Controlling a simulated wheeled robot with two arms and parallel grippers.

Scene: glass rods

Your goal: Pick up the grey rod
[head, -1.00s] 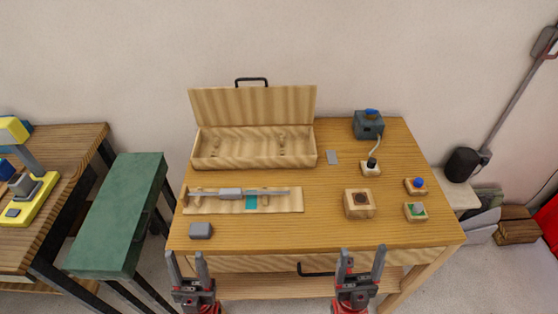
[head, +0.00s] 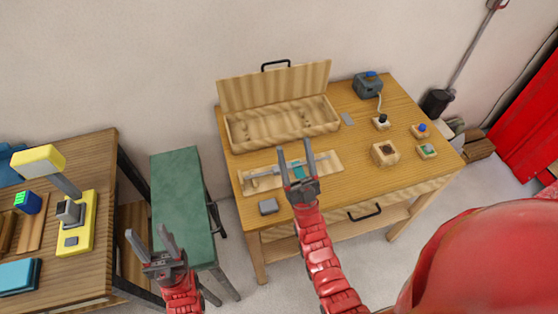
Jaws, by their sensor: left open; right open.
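A thin grey rod-like piece (head: 322,161) lies along a light wooden board (head: 252,189) on the right-hand table. A teal patch shows on the board under it. A grey fitting sits towards its left end. My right gripper (head: 294,146) is open, with its fingers in front of the board in the head view. It hides part of the board and the grey piece; I cannot tell its height above them. My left gripper (head: 146,230) is open and empty, low in front of the green bench, away from the board.
An open wooden case (head: 282,142) stands behind the board. Small wooden blocks (head: 385,153) and a dark box (head: 368,85) are on the right. A green bench (head: 178,200) and another table (head: 60,262) stand left.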

